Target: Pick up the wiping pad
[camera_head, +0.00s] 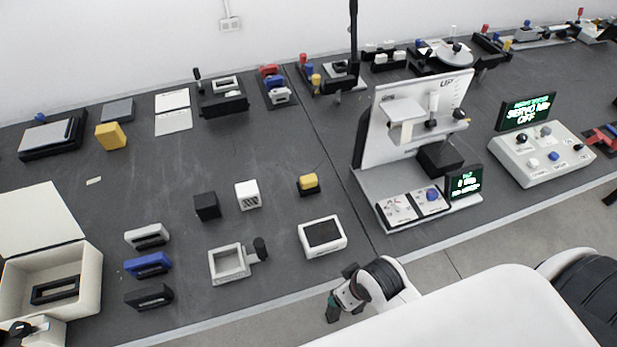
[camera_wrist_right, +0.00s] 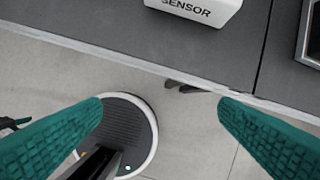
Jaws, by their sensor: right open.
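Which object is the wiping pad is not certain. A yellow block (camera_head: 111,136) lies at the back left of the dark bench in the head view. A smaller yellow piece on a black base (camera_head: 308,183) sits mid-bench. My right gripper (camera_head: 345,303) is past the bench's front edge, over the floor, below the white box with a black top. In the right wrist view its teal fingers (camera_wrist_right: 160,103) are wide apart with nothing between them.
The white box (camera_head: 322,237) is near the front edge; a white box marked SENSOR (camera_wrist_right: 195,9) shows in the wrist view. A tall white stand (camera_head: 418,140) rises to the right. A grey frame (camera_head: 228,263) and a white open box (camera_head: 50,280) are left.

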